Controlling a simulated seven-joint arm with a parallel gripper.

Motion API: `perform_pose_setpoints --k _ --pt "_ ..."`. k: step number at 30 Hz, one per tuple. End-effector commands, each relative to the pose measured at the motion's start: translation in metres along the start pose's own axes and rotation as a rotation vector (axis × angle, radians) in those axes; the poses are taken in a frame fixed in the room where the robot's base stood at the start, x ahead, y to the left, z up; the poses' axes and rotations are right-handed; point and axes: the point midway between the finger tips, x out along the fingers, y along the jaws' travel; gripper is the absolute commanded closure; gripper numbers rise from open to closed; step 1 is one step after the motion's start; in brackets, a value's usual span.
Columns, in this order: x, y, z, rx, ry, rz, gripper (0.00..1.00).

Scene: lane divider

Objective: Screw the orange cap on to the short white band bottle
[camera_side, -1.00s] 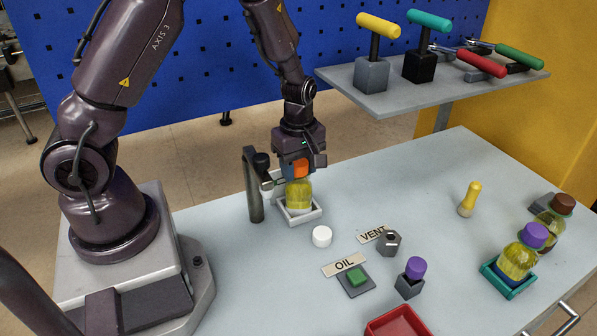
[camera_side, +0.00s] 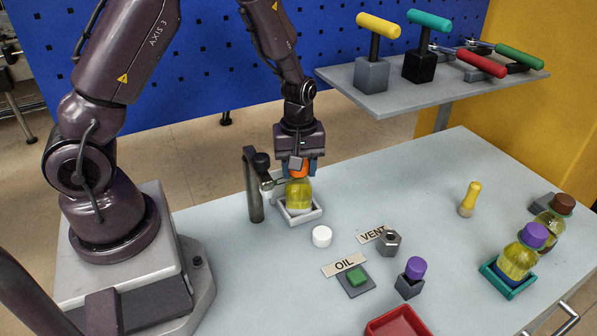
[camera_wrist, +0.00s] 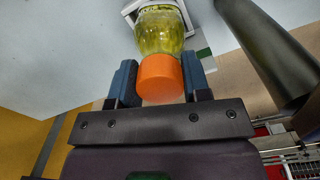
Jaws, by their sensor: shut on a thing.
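The orange cap (camera_side: 298,170) sits on top of the short bottle (camera_side: 299,194), which holds yellow-green liquid and stands upright in a white-rimmed square holder (camera_side: 306,220). My gripper (camera_side: 299,165) is above the bottle with its fingers on both sides of the cap. In the wrist view the blue-grey fingers close on the orange cap (camera_wrist: 160,78), and the bottle (camera_wrist: 161,32) shows just beyond it. The cap appears to meet the bottle's neck; how far it is threaded cannot be told. The bottle's white band is hardly visible.
A dark post with a clamp (camera_side: 253,185) stands close left of the bottle. A bottle in a teal tray (camera_side: 512,280) stands at right.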

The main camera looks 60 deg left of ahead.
Motion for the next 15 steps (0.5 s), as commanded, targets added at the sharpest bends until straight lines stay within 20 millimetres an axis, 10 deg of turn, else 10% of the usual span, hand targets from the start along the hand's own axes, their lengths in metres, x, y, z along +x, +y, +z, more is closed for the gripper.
perform_pose_setpoints --k 15 --pt "0.0001 0.0001 -0.0001 0.204 0.0 0.001 0.72"
